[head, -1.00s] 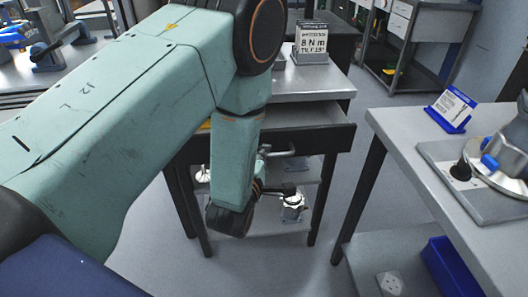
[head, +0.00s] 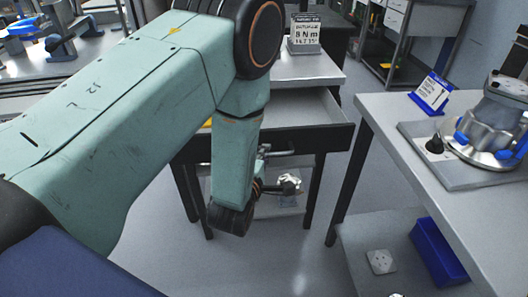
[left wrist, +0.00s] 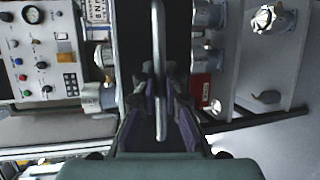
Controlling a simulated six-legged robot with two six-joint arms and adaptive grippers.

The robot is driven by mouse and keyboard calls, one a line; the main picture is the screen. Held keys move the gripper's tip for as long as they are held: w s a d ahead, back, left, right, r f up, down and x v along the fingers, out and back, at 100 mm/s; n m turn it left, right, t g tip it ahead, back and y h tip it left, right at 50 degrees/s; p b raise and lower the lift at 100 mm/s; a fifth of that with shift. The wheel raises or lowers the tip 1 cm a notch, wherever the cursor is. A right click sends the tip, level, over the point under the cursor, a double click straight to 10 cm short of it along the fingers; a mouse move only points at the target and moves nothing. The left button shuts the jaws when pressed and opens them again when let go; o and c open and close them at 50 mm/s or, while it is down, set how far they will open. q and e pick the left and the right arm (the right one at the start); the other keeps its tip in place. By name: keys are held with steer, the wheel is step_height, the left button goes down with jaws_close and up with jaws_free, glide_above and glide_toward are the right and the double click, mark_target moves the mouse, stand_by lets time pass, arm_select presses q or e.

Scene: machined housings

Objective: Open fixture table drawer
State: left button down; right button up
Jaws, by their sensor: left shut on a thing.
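The fixture table (head: 310,68) stands beyond my left arm in the head view. Its drawer (head: 318,140) has a black front and is pulled out, with its bare grey inside showing. The drawer's bar handle (head: 280,152) sticks out from the front, partly behind my arm. In the left wrist view, the handle (left wrist: 159,45) runs as a pale bar between the fingers of my left gripper (left wrist: 160,103), which is shut on it. In the head view my own arm mostly hides that gripper. My right gripper is not in view.
A sign (head: 304,35) stands on the fixture table. At the right, a grey bench (head: 385,125) carries a metal housing (head: 490,120) on a plate and a blue-framed sign (head: 432,92). A blue bin (head: 438,252) sits below. Grey floor is clear in front of the drawer.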

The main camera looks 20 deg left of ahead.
arm_select(q)
steer(key=shift+s+d+r, duration=0.1)
steer(key=shift+s, duration=0.05)
stand_by(0.5)
steer(key=c, duration=1.4)
jaws_free()
steer(key=v, duration=1.2)
